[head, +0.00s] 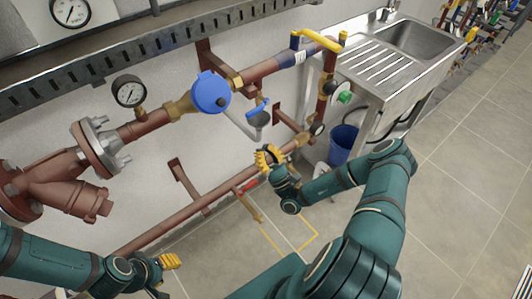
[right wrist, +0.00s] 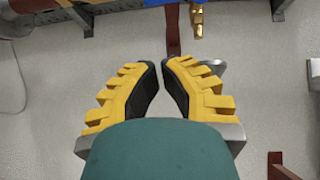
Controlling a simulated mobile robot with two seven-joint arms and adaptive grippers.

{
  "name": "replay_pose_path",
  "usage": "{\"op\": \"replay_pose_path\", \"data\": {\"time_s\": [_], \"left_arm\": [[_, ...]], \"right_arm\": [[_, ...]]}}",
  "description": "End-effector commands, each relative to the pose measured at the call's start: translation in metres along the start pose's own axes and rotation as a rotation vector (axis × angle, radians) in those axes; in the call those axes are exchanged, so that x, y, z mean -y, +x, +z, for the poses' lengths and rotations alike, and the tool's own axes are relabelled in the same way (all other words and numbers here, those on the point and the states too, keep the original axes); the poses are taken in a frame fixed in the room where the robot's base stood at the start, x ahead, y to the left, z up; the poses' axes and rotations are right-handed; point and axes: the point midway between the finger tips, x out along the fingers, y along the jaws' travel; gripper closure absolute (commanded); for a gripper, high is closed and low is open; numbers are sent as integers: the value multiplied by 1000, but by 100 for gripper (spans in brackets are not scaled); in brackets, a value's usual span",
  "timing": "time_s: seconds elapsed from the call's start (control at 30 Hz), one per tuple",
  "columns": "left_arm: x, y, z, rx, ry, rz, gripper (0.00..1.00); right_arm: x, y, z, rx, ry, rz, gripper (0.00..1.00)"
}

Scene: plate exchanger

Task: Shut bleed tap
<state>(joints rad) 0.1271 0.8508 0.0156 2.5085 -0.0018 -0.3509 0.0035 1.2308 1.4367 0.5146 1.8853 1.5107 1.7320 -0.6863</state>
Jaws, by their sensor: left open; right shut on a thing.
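The lever slants up to the right. My right gripper (head: 268,157) is below it, its yellow-ribbed fingers drawn close together. In the right wrist view the fingertips (right wrist: 162,68) nearly meet. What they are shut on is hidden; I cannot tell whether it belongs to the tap. A brass fitting (right wrist: 197,20) shows above them. My left gripper (head: 166,274) is open at the lower left, partly hidden, apart from the pipes.
Red pipes run along the wall, with a pressure gauge (head: 129,91) and a yellow lever (head: 318,41). A lower pipe (head: 185,212) passes behind my arms. A blue bucket (head: 342,145) stands under the steel sink (head: 415,39). The tiled floor at right is clear.

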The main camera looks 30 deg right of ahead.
Motion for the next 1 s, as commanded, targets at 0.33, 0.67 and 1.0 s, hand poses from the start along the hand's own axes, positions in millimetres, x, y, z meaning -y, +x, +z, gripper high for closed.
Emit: {"op": "replay_pose_path", "data": {"time_s": [0.33,0.67,1.0], "left_arm": [[1,3,0,-2,0,0,53],[1,3,0,-2,0,0,53],[1,3,0,-2,0,0,53]], "right_arm": [[-1,68,0,1,0,3,100],[0,91,26,-2,1,0,100],[0,93,28,-2,0,0,100]]}}
